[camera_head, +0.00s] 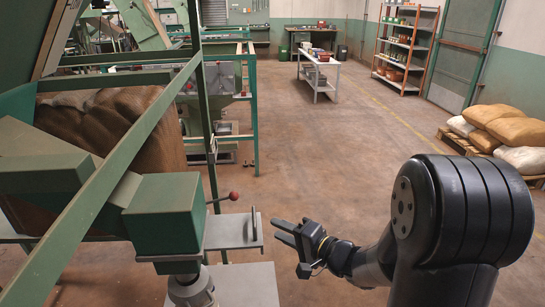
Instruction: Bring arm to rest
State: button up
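My gripper (283,232) is at the end of my black arm (460,215), which fills the lower right of the head view. Its two dark fingers point left, toward a small upright handle on a grey metal plate (232,232). A gap shows between the fingers, and nothing is seen between them. The fingertips look close to the plate's right edge; I cannot tell whether they touch it.
A green hopper frame (165,215) with a red-knobbed lever (233,196) stands close on the left. Sacks on a pallet (505,130) lie at right. A white table (318,75) and shelves (405,45) stand farther back. The middle floor is clear.

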aim_at(253, 216)
jog(key=x, duration=0.9)
jog(key=shift+w+a, duration=0.25)
jog(key=shift+a, duration=0.5)
jog(key=shift+d+r, duration=0.1)
